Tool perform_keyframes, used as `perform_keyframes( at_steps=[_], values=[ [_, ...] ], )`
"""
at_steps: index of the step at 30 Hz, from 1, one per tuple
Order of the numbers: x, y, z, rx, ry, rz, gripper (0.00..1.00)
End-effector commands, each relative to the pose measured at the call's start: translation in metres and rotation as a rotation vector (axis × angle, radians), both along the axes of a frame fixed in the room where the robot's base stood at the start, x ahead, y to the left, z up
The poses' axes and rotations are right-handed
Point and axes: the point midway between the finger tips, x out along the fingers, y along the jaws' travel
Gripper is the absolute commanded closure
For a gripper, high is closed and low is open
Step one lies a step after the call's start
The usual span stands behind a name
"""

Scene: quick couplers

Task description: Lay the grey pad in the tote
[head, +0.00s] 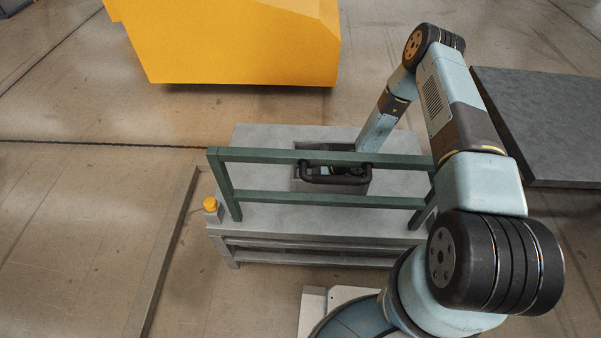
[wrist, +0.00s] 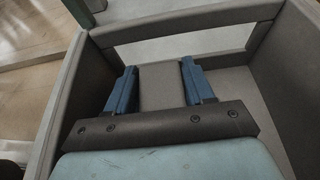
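The tote (head: 298,183) is a grey open box on the grey bench, partly hidden by a green rail and a dark handle. In the wrist view its walls (wrist: 270,95) stand around my gripper (wrist: 160,82), which points down into it. The two blue fingers lie against both sides of the grey pad (wrist: 160,88), with no clear gap. The pad is between the fingers, over or close to the tote floor; I cannot tell if it touches the floor. In the head view the fingers and pad are hidden.
A yellow-capped post (head: 211,205) is at the left. A yellow block (head: 240,40) stands behind; a dark platform (head: 545,120) lies right.

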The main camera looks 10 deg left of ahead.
Motion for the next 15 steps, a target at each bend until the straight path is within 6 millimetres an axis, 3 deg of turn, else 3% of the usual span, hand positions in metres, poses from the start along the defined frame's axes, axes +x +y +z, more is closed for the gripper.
perform_keyframes(
  at_steps=[8,15],
  values=[
    [0.0000,-0.0002,0.0001,0.000,0.000,0.000,0.22],
    [0.0000,-0.0004,0.0007,0.000,0.000,0.000,0.22]
  ],
)
